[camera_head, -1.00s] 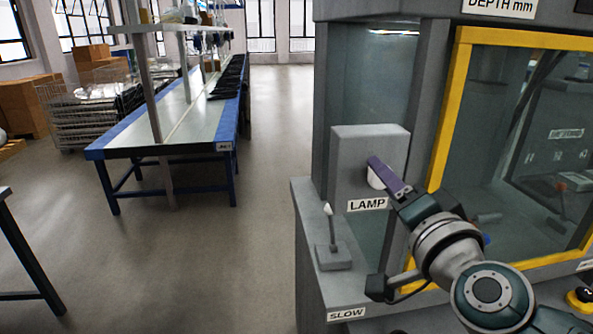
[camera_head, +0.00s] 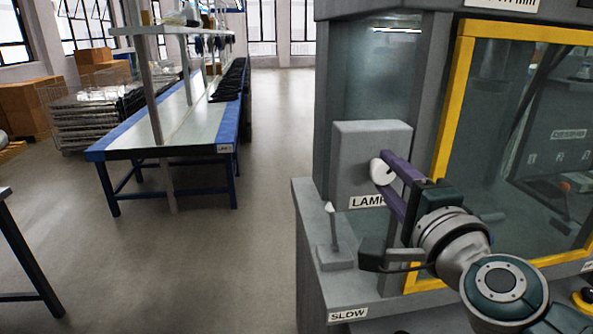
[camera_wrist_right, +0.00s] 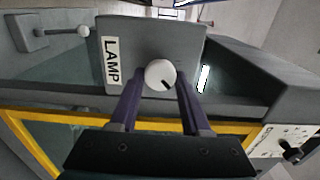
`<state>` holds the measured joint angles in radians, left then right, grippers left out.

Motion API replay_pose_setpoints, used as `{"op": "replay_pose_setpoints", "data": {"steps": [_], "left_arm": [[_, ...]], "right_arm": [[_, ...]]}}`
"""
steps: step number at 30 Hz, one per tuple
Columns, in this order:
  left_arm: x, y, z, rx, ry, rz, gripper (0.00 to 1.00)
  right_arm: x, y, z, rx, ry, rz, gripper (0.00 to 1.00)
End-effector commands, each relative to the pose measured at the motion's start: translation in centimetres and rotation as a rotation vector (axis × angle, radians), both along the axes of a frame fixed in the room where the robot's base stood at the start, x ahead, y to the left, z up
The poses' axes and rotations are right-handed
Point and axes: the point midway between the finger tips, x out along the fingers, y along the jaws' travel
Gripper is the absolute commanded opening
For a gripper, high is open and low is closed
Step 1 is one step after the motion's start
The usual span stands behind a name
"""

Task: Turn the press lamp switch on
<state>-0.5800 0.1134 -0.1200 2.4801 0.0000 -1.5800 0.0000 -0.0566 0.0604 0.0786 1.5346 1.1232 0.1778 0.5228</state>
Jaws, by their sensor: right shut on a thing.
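The lamp switch is a round white knob (camera_head: 380,171) on the front of a grey box (camera_head: 350,150). A "LAMP" label (camera_head: 366,201) sits below it, partly covered by a purple finger. My right gripper (camera_head: 388,175) has its two purple fingers around the knob, one above and one below, and is shut on it. In the right wrist view the knob (camera_wrist_right: 160,73) sits between the fingertips, with a short dark mark near its lower edge. My left gripper is in neither view.
A small lever (camera_head: 332,228) stands on the ledge left of my right wrist, near a "SLOW" label (camera_head: 348,315). A yellow-framed window (camera_head: 445,120) is close on the right. Open floor lies to the left, with a long blue-edged bench (camera_head: 160,150) beyond.

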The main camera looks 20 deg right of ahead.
Motion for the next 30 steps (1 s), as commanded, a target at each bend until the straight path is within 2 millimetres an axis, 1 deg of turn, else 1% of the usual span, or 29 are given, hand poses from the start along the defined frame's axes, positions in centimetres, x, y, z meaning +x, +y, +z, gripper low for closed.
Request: {"op": "replay_pose_setpoints", "data": {"steps": [13, 14, 15, 21, 28, 30], "left_arm": [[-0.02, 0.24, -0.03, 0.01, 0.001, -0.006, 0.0], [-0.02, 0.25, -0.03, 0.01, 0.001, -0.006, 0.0], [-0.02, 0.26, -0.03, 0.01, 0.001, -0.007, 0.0], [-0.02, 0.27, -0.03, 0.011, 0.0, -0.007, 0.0], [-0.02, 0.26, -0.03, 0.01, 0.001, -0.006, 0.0], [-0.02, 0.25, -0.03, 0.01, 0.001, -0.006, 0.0]], "right_arm": [[0.01, 0.03, 0.06, 0.014, -0.004, 0.0, 0.0], [0.01, 0.03, 0.06, 0.014, -0.004, 0.0, 0.49], [0.01, 0.03, 0.06, 0.014, -0.004, 0.0, 0.54], [0.0, 0.02, 0.03, 0.012, -0.004, 0.0, 0.75], [-0.03, 0.02, 0.0, 0.012, -0.003, 0.0, 0.75], [-0.3, 0.09, -0.05, 0.012, -0.002, 0.0, 0.75]]}}
